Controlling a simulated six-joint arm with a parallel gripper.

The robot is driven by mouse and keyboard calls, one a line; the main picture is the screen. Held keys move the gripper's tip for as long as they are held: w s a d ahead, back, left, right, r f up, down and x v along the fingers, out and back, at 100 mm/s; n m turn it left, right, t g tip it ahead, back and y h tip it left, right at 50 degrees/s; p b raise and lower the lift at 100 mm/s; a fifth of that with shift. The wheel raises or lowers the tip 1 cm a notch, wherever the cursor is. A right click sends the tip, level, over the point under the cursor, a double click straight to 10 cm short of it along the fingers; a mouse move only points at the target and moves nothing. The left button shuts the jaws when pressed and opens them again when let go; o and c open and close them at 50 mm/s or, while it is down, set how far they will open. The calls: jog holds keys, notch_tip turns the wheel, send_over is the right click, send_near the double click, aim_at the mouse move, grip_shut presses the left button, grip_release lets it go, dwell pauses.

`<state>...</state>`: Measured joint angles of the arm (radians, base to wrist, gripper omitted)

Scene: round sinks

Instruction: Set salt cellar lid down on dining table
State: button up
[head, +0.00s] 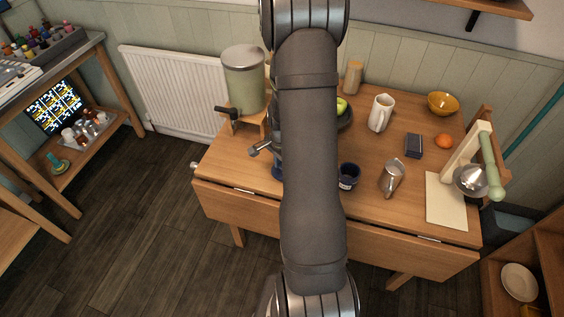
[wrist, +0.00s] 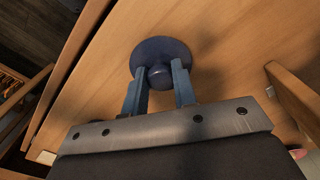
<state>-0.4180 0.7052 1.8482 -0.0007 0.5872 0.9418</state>
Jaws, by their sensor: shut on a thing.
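The lid (wrist: 160,48) is a dark blue round disc with a knob, seen in the wrist view above the wooden dining table (wrist: 225,50). My gripper (wrist: 159,76) is shut on its knob, one finger on each side. I cannot tell whether the lid touches the tabletop. In the head view my arm hides the lid and most of the gripper. A small dark blue pot with a pale label (head: 348,177), possibly the salt cellar, stands on the dining table (head: 378,207) just right of my arm.
A green drink dispenser (head: 244,80) stands at the table's back left. A metal jug (head: 392,177), white pitcher (head: 380,113), dark box (head: 414,145), orange (head: 444,141) and yellow bowl (head: 443,103) stand to the right. The table's front left is bare.

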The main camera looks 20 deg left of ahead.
jog(key=shift+f, duration=0.6)
dwell(0.3)
jog(key=o, duration=1)
jog(key=shift+o, duration=0.2)
jog(key=shift+r, duration=0.1)
notch_tip(320, 180, up, 17)
notch_tip(320, 180, down, 17)
jog(key=shift+f, duration=0.1)
dwell(0.5)
dwell(0.3)
